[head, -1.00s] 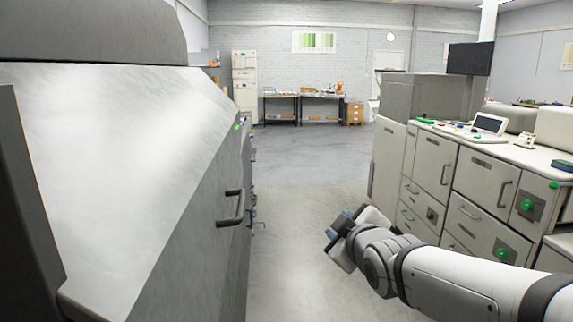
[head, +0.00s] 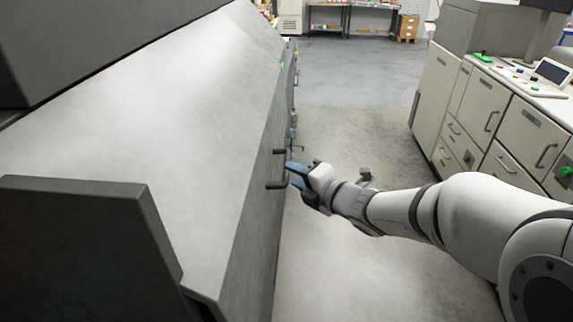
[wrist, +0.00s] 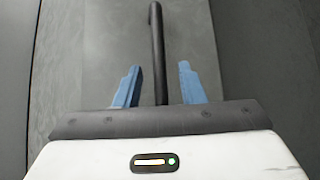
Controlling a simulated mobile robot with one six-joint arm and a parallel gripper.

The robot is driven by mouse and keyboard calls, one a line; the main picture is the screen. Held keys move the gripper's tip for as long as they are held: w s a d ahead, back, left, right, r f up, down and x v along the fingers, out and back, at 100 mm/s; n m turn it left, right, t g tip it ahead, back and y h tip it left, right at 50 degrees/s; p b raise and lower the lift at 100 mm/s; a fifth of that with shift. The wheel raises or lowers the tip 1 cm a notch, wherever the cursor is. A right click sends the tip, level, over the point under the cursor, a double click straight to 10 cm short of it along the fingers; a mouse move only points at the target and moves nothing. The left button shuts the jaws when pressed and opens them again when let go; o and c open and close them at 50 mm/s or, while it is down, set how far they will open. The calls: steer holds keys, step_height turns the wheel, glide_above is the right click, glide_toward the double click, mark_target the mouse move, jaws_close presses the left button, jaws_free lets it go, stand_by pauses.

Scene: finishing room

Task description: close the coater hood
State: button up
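The coater hood (head: 160,100) is a large pale sloping cover on the left of the head view, with a grey front face. A black bar handle (head: 279,169) stands out from that front face. My gripper (head: 294,174) is at the handle, reaching in from the right. In the wrist view the handle (wrist: 157,45) runs upright between the two blue fingers of my gripper (wrist: 158,75). The fingers are open, with a gap visible on each side of the bar. I cannot tell the hood's exact opening angle.
A dark side panel (head: 85,235) stands at the near left. White cabinets (head: 500,125) with handles and a control panel line the right. The grey floor (head: 355,100) between them is clear. Tables and shelves stand by the far wall.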

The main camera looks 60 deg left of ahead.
mark_target(286, 171)
steer(key=shift+p+x, duration=0.55)
steer(key=shift+x, duration=1.7)
steer(key=shift+c, duration=0.2)
jaws_close()
